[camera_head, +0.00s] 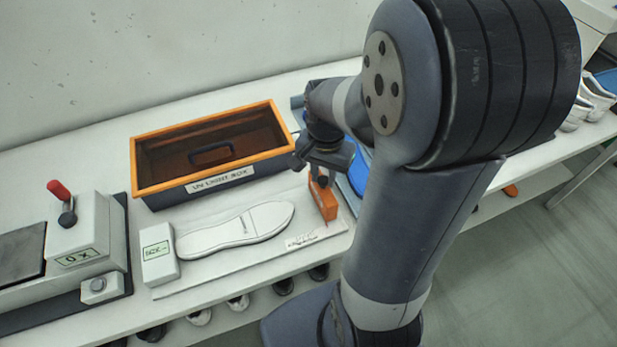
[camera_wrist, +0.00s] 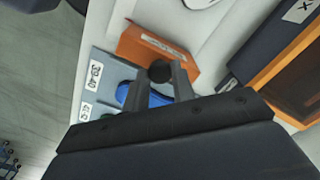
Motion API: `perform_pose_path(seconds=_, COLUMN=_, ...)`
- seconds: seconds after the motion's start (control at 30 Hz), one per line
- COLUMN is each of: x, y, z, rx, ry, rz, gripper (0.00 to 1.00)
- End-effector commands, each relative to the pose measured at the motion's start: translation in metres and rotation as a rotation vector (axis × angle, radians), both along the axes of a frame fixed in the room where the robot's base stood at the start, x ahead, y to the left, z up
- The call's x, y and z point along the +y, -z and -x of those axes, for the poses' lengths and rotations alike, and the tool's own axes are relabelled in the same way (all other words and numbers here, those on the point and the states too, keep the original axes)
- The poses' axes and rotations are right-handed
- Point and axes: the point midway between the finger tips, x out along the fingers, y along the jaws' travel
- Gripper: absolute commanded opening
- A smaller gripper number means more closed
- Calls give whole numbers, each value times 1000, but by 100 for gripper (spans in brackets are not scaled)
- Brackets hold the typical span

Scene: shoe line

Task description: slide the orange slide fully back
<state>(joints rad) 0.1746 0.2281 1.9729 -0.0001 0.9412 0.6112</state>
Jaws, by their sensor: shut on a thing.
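The orange slide (camera_head: 327,203) is an upright orange block at the right end of a pale board (camera_head: 215,275). In the wrist view, the orange slide (camera_wrist: 135,48) carries a white label and a round black knob (camera_wrist: 160,71). My gripper (camera_head: 319,172) comes down on the slide from above. In the wrist view, my gripper (camera_wrist: 160,82) has its two fingers on either side of the knob, shut on it. A white shoe sole (camera_head: 236,229) lies flat on the board, left of the slide. My arm hides part of the area behind and right of the slide.
An orange-rimmed box labelled UV LIGHT BOX (camera_head: 160,190) stands behind the board. A white block (camera_head: 158,254) sits at the board's left end. A grey device with a red-topped lever (camera_head: 60,192) stands farther left. Blue-grey trays with size labels (camera_wrist: 95,72) lie beside the slide.

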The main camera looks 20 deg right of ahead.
Motion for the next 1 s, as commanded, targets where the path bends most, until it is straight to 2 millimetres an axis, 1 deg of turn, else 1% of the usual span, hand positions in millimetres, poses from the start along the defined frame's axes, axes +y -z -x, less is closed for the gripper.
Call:
perform_pose_path(seconds=0.1, x=-7, y=0, z=0, rx=-1, ry=2, rz=0, gripper=0)
perform_pose_path(seconds=0.4, x=-9, y=-1, z=0, rx=-2, ry=-2, rz=4, gripper=0)
perform_pose_path(seconds=0.43, x=-9, y=-1, z=0, rx=-3, ry=-2, rz=4, gripper=26)
perform_pose_path(seconds=0.6, x=-9, y=0, z=0, rx=-1, ry=-1, rz=3, gripper=40)
perform_pose_path(seconds=0.7, x=-8, y=0, z=0, rx=-1, ry=-1, rz=1, gripper=47)
perform_pose_path(seconds=0.9, x=-8, y=-1, z=0, rx=-1, ry=-1, rz=1, gripper=47)
perform_pose_path(seconds=1.0, x=-8, y=-6, z=0, rx=-2, ry=-1, rz=1, gripper=47)
